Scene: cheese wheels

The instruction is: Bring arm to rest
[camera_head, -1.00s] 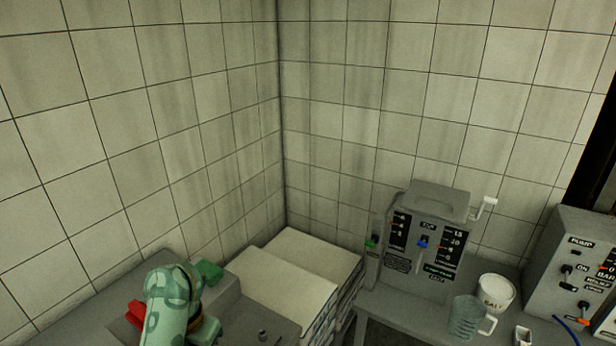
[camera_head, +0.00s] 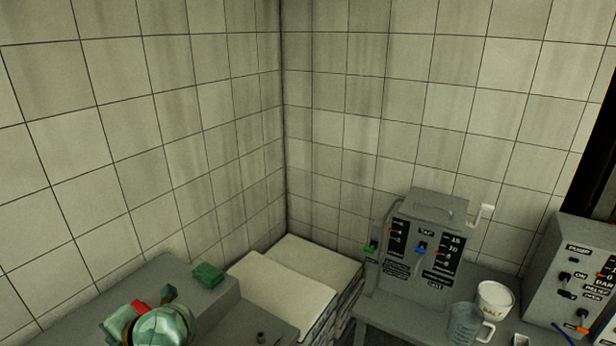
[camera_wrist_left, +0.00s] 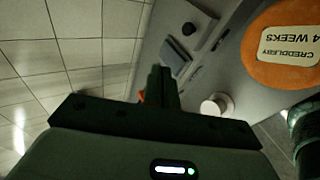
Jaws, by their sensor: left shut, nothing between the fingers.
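My left arm (camera_head: 162,328) shows at the bottom left of the head view as a patterned green shape, cut off by the lower edge. In the left wrist view my left gripper (camera_wrist_left: 162,75) has its dark fingers together with nothing between them. The fingertips point toward a grey surface (camera_wrist_left: 205,75) and stand apart from the things on it. My right gripper is in neither view.
In the wrist view an orange cheese wheel (camera_wrist_left: 285,45) labelled "CREDLEBY 4 WEEKS" lies at the right.

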